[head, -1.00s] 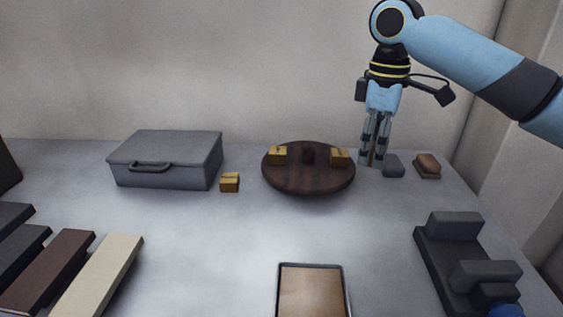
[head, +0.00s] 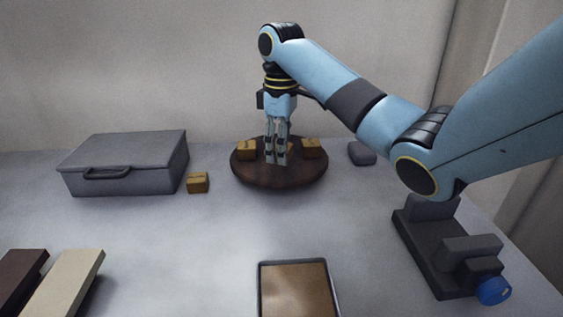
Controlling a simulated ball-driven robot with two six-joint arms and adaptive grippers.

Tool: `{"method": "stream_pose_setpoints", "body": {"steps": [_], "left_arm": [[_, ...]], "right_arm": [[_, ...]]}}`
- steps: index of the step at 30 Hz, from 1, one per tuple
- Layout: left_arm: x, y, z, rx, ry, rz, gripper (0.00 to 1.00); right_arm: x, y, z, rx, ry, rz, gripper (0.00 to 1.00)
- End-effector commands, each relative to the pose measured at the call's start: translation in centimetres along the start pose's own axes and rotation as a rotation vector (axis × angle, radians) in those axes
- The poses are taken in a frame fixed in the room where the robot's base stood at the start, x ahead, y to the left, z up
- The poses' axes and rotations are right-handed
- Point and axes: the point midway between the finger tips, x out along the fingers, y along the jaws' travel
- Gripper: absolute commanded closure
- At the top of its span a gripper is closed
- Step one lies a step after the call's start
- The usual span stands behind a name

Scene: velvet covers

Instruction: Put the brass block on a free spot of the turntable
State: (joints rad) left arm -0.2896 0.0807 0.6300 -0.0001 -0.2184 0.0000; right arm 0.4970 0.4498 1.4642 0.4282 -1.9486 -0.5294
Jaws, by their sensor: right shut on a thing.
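My right gripper (head: 276,161) points straight down over the middle of the round dark wooden turntable (head: 278,180). It is shut on the brass block, which is mostly hidden by the fingers. A brassy sliver (head: 290,147) shows just right of the fingers; I cannot tell whether it is part of the held block. I cannot tell whether the held block touches the turntable. Two brass-coloured boxes stand on the turntable, one at the left (head: 246,151) and one at the right (head: 313,149). The gripper hides the dark knob. My left gripper is not in view.
A small brass-coloured box (head: 198,183) stands on the table between the turntable and a grey case (head: 125,165). A dark grey block (head: 362,153) is right of the turntable. A framed tray (head: 295,290) lies in front. A dark stepped fixture (head: 440,250) stands at right.

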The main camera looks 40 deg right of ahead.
Motion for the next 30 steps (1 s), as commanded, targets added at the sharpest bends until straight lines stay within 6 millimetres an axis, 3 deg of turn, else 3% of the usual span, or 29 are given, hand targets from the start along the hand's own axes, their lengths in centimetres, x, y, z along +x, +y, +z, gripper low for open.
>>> {"method": "stream_pose_setpoints", "body": {"steps": [6, 17, 18, 22, 30], "left_arm": [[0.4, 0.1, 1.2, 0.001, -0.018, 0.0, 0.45], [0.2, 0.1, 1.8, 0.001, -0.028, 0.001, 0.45], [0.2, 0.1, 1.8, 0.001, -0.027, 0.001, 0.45], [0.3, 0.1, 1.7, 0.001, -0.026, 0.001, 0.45], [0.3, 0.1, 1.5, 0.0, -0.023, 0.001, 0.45]], "right_arm": [[3.1, 0.0, 0.1, 0.001, -0.001, 0.0, 1.0], [3.5, 0.0, 0.1, 0.001, 0.001, 0.001, 1.0], [3.5, 0.0, 0.1, 0.001, 0.0, 0.0, 0.51], [3.5, 0.0, 0.1, 0.001, 0.0, 0.0, 0.34], [3.5, 0.0, 0.1, 0.002, 0.0, 0.0, 0.33]]}}
